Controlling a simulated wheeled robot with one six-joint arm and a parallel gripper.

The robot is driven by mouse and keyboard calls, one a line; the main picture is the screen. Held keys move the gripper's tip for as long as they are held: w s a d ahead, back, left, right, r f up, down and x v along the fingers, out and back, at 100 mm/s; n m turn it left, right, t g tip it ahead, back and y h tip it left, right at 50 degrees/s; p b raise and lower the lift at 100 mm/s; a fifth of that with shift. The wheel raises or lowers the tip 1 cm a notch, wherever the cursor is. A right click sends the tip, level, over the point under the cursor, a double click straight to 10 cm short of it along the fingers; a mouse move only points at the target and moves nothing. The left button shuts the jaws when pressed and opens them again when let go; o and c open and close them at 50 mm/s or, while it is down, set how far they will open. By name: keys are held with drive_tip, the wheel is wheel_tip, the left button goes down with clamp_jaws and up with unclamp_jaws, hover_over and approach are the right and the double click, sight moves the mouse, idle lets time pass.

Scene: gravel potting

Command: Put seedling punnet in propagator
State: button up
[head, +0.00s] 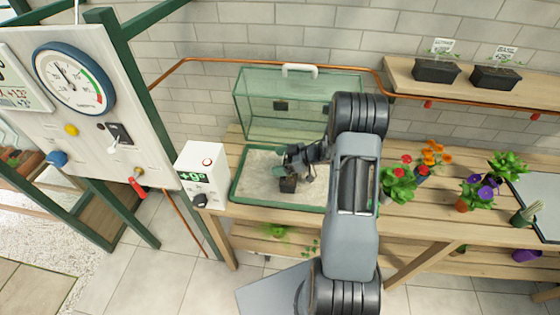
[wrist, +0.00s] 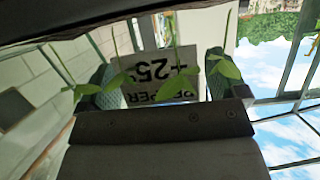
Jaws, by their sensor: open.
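The seedling punnet (head: 288,185) is a small dark box on the pale gravel in the green-rimmed propagator tray (head: 236,190). The propagator's clear lid (head: 262,105), with a white handle, stands raised behind the tray. My gripper (head: 290,170) is open and low over the tray, right at the punnet. In the wrist view the punnet (wrist: 160,125) fills the lower middle, with green seedlings and an upside-down label reading PEPPER +25. My gripper's fingers (wrist: 160,80) stand apart on either side of the label. I cannot tell whether either finger touches the punnet.
A white control box (head: 203,170) showing +9° stands left of the tray. Flower pots (head: 398,185) stand to its right on the wooden bench. Two more dark punnets (head: 436,71) with labels sit on the wall shelf. A copper pipe (head: 225,61) runs along the wall.

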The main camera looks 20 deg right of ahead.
drive_tip(key=b+v, duration=0.2)
drive_tip(key=v, duration=1)
drive_tip(key=shift+r, duration=0.15)
drive_tip(key=shift+s, duration=0.1)
